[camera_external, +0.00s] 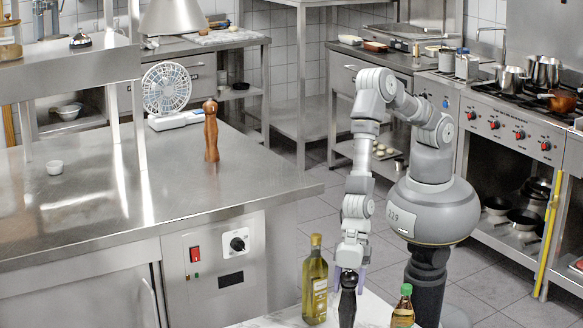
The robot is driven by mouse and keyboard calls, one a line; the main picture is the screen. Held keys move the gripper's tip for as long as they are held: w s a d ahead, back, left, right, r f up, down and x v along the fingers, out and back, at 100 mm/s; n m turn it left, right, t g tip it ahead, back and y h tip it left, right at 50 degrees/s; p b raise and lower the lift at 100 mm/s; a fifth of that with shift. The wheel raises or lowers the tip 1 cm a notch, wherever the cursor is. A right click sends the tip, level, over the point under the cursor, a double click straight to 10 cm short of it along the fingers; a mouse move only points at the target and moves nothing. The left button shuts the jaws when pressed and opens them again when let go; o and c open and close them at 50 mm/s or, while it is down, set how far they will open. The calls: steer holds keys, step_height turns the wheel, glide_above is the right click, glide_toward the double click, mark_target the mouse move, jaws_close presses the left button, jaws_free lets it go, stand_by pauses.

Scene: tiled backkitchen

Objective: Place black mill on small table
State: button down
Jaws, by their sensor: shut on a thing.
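The black mill (347,307) stands upright at the marble-topped small table (378,312) in the front, its lower part cut off by the picture's edge. My gripper (349,277) points down and is shut on the top of the mill. The mill's base is out of the picture, so I cannot tell whether it touches the table.
A tall oil bottle (315,285) stands just left of the mill, and a smaller bottle (403,308) stands to its right. The stove (510,120) is at the right.

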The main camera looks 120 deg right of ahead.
steer(key=shift+c, duration=1.8)
jaws_free()
steer(key=shift+f, duration=0.1)
steer(key=shift+d+r, duration=0.1)
steer(key=shift+r, duration=0.4)
steer(key=p+v, duration=0.4)
steer(key=v, duration=0.7)
steer(key=shift+s, duration=0.15)
